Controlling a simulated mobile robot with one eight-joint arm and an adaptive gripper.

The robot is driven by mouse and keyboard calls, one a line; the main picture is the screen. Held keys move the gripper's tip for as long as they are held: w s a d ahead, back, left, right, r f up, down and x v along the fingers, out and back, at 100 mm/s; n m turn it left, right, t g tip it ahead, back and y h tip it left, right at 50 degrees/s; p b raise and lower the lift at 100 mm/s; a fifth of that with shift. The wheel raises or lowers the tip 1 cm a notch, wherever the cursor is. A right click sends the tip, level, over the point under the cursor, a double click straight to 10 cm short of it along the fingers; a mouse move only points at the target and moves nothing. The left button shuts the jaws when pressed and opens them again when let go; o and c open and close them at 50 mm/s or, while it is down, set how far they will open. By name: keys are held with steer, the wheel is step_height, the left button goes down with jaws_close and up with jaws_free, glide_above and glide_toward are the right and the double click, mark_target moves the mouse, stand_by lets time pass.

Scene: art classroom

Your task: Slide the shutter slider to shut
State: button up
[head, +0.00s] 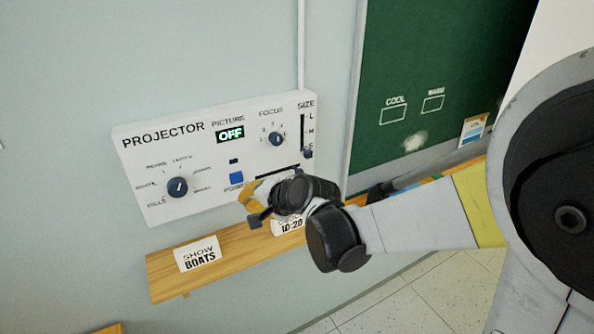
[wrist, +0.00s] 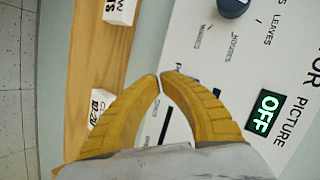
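The white projector panel (head: 150,150) is on the wall. A dark horizontal slot (head: 270,174) shows low on its right side, partly covered by my gripper. It looks like the shutter slider's track, but its knob and labels are hidden or too small to tell. In the wrist view a dark slot (wrist: 165,124) shows between the fingers. My gripper (head: 248,208) is in front of the panel's lower edge, below the blue power button (head: 236,178). In the wrist view its yellow fingertips (wrist: 160,78) meet with nothing visible between them; contact with the panel cannot be told.
The panel also has a left dial (head: 177,187), a focus dial (head: 277,139), a size slider (head: 308,153) and a picture display (head: 230,134) reading OFF. Below is a wooden ledge (head: 236,247) with a "SHOW BOATS" card (head: 198,254) and another card. A green chalkboard (head: 430,60) is at right.

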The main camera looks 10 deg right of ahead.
steer(key=o, duration=0.6)
steer(key=shift+d, duration=0.1)
steer(key=shift+c, duration=0.2)
steer(key=shift+o, duration=0.8)
steer(key=shift+d+f+n+b, duration=0.2)
steer(key=shift+n+b, duration=0.1)
steer(key=shift+b, duration=0.1)
steer(key=n+t+h+b, duration=0.1)
steer(key=n+t+b, duration=0.7)
steer(key=n+b, duration=0.25)
glide_toward(301, 172)
steer(key=b+x, duration=0.1)
steer(key=x, duration=1)
steer(key=shift+s, duration=0.1)
jaws_close()
